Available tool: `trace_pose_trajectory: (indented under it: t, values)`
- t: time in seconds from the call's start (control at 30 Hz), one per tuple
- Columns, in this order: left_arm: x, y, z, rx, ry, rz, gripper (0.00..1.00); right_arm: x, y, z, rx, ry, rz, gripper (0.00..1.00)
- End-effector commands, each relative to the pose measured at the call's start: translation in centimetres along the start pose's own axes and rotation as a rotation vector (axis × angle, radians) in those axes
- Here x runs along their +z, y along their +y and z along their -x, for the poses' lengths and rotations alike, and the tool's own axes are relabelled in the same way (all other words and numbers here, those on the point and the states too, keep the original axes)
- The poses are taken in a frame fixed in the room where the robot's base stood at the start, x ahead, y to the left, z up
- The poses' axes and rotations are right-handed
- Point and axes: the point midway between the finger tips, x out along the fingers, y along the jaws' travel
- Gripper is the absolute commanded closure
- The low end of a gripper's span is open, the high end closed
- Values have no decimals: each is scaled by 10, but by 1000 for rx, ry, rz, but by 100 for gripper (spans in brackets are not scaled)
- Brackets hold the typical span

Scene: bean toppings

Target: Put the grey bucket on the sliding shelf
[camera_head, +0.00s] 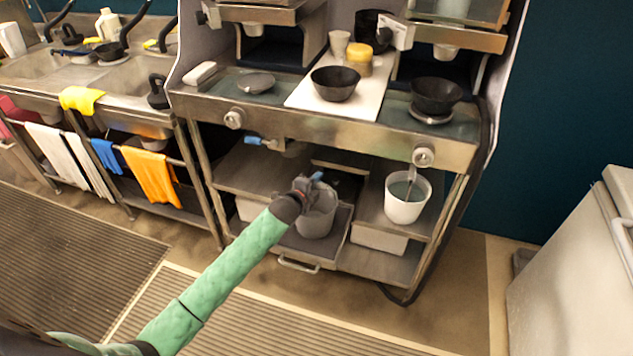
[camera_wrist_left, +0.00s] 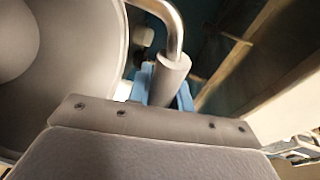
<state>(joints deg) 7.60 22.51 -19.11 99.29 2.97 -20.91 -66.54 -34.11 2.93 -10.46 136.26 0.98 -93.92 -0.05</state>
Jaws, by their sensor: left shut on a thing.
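The grey bucket (camera_head: 316,222) is at the sliding shelf (camera_head: 338,240), which is pulled out low in the metal counter unit. The bucket looks upright and over the shelf; I cannot tell whether its base rests on it. My left gripper (camera_head: 308,184) is at the bucket's upper left side, partly covering it. In the left wrist view the blue fingers (camera_wrist_left: 163,88) are shut on the grey grip of the bucket's metal handle (camera_wrist_left: 170,72). The bucket's curved wall (camera_wrist_left: 70,60) fills the left of that view. My right gripper is not in view.
A white bucket (camera_head: 405,200) stands on the lower shelf to the right. Dark bowls (camera_head: 335,83) and a yellow-lidded jar (camera_head: 358,60) are on the counter above. A blue-handled tap (camera_head: 262,142) projects below the counter edge. Open floor lies in front.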

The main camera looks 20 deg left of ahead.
Motion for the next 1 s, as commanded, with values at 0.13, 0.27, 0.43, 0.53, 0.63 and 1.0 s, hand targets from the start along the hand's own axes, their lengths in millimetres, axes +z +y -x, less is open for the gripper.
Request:
trace_pose_trajectory:
  t: [0.13, 0.27, 0.43, 0.53, 0.63, 1.0]
  values:
    - [0, 2, 0, 0, 0, 0, 73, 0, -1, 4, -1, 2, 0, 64]
    - [0, 2, 0, 0, 0, 0, 57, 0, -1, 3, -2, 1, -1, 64]
    - [0, 2, 0, 0, 0, 0, 57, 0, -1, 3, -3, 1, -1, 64]
    - [0, 1, 0, 0, 0, 0, 57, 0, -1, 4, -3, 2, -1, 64]
    - [0, 1, 5, 1, 0, -1, 57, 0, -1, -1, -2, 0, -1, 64]
    - [0, 3, 68, 2, 0, -1, 57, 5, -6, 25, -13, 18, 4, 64]
